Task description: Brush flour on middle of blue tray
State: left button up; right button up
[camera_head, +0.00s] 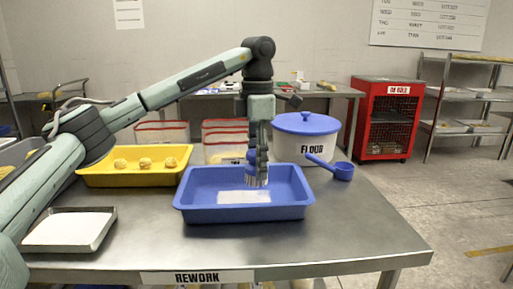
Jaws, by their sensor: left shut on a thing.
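The blue tray (290,212) stands on the steel table near its front edge. A pale patch (243,197) that looks like flour lies on the middle of its floor. My left gripper (257,168) points straight down over the tray and is shut on a brush. The brush's pale bristles (257,181) show just below the fingers, at or close to the tray floor behind the patch; I cannot tell whether they touch. The brush's handle is hidden by the gripper. My right gripper is not in view.
A white tub marked FLOUR with a blue lid (306,123) and a blue scoop (342,170) stand right of the tray. A yellow tray (135,180) with dough pieces is at left, a metal pan (70,230) at front left. The table's right front is clear.

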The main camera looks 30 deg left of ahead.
pick_arm(q)
jog(key=shift+r, duration=1)
